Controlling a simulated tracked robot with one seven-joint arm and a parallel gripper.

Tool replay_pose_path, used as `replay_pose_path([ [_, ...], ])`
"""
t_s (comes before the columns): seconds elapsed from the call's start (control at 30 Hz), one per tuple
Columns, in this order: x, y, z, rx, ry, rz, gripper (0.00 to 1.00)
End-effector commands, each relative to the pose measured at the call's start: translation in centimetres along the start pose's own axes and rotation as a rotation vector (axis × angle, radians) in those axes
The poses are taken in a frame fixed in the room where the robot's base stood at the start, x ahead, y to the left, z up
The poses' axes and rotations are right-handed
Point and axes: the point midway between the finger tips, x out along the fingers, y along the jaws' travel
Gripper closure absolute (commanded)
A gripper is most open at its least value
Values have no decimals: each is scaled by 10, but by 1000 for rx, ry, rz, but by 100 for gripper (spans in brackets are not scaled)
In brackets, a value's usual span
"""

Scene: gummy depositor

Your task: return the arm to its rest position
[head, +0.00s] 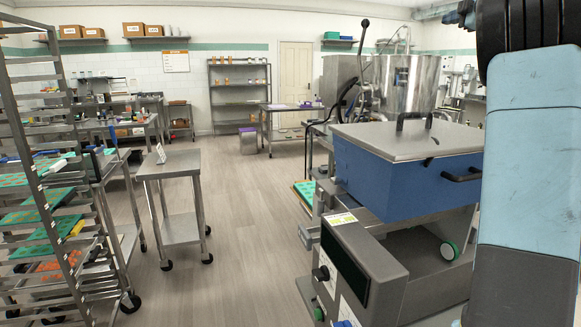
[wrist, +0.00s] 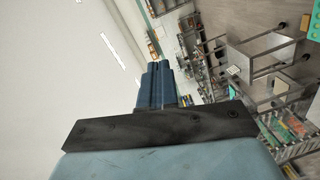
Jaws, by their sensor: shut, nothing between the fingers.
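My gripper (wrist: 159,82) shows in the wrist view, its two blue fingers together and nothing between them. It is held up in the air, apart from any object, with the ceiling on one side of it and the room on the other. In the head view a light blue link of my arm (head: 530,150) stands upright along the right edge. The gripper itself is outside the head view.
The depositor, with a blue hopper (head: 395,180) and steel lid, stands close at right. A tray rack (head: 45,120) is at left. A small steel cart (head: 170,168) stands mid-left. The floor (head: 245,230) between is clear.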

Motion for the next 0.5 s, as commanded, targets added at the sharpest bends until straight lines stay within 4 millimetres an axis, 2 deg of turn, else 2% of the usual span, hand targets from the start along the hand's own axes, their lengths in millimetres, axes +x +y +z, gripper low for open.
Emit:
replay_pose_path([
  [0.03,-13,12,-7,45,-9,77,100],
  [0.1,-29,25,-12,111,-32,174,100],
  [0.27,-67,37,-20,285,-104,355,100],
  [0.37,-91,31,-24,405,-162,433,100],
  [0.5,-122,6,-32,583,-255,494,100],
])
